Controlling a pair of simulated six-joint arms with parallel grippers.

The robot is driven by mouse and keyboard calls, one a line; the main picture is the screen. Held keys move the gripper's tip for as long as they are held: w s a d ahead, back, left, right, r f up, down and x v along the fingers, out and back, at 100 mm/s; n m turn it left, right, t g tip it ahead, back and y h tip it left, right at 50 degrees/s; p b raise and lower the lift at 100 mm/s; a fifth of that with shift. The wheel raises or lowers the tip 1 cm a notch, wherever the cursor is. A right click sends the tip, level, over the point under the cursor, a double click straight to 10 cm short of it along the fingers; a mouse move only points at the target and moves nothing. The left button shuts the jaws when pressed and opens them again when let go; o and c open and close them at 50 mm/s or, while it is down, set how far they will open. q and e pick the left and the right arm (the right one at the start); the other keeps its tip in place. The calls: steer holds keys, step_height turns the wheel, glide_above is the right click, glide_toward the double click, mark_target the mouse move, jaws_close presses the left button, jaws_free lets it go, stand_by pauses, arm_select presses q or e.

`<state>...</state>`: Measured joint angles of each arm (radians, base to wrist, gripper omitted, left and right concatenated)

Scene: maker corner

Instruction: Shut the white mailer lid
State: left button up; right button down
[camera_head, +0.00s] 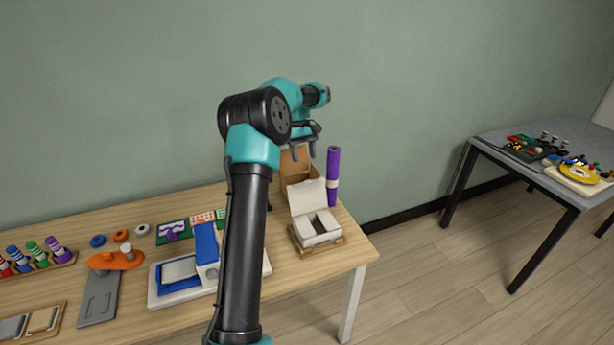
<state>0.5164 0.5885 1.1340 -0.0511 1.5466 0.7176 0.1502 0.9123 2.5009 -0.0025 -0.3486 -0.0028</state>
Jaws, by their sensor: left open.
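The white mailer (319,239) is a small box on a wooden base near the right end of the wooden table. Its lid (306,196) stands up open at the back, and the dark inside of the box shows. My left gripper (315,140) is open and empty, above and behind the mailer, in front of the brown cardboard box. It is apart from the lid as far as I can see. My right gripper is not in view.
A brown cardboard box (295,163) and an upright purple roll (333,178) stand just behind the mailer. A blue and white device (205,245) lies left of it, partly behind my left arm. A grey table (490,135) stands apart at the right.

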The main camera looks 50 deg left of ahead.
mark_target(307, 182)
arm_select(q)
steer(key=x, duration=0.7)
steer(key=shift+d+f, duration=0.1)
steer(key=shift+f, duration=0.15)
jaws_close()
